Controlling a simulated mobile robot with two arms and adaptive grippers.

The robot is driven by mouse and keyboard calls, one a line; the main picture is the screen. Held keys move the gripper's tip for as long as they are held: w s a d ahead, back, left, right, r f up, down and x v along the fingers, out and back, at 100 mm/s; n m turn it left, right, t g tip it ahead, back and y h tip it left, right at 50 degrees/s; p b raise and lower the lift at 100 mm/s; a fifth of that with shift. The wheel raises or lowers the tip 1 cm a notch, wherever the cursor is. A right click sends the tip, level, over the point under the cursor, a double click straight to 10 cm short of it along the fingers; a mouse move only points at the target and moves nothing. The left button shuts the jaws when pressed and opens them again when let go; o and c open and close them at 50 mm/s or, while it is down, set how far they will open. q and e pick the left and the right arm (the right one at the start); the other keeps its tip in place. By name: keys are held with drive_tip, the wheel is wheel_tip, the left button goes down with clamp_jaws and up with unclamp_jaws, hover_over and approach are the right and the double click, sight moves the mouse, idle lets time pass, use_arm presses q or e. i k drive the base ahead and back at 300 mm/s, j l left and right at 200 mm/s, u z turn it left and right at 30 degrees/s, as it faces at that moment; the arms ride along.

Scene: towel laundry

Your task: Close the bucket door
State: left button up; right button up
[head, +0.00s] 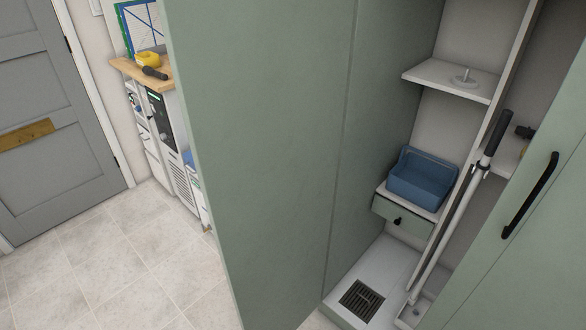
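A tall green cabinet stands open in front of me. A large green door panel (255,150) is swung wide open at the left and fills the middle of the view. A second green door (555,240) with a black bar handle (530,195) is at the right edge. A blue bin (424,178) sits inside on a low ledge; I cannot tell if it is the task's bucket. Nor can I tell which panel is the bucket door. Neither of my grippers is in view.
Inside are a white shelf (450,80), a small drawer (404,218), a long-handled mop (455,215) and a floor grate (362,299). At the left, a wooden counter (142,74) and a grey door (60,110) stand beyond the open tiled floor (110,260).

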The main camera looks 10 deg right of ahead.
sight(261, 85)
drive_tip(key=j+z, duration=0.1)
drive_tip(key=z, duration=1.7)
drive_tip(key=j, duration=0.5)
drive_tip(key=k+j+z, duration=0.15)
drive_tip(key=j, duration=0.8)
drive_tip(key=k+j+z, duration=0.15)
drive_tip(key=j, duration=0.35)
drive_tip(key=k+j, duration=0.1)
drive_tip(key=j, duration=0.35)
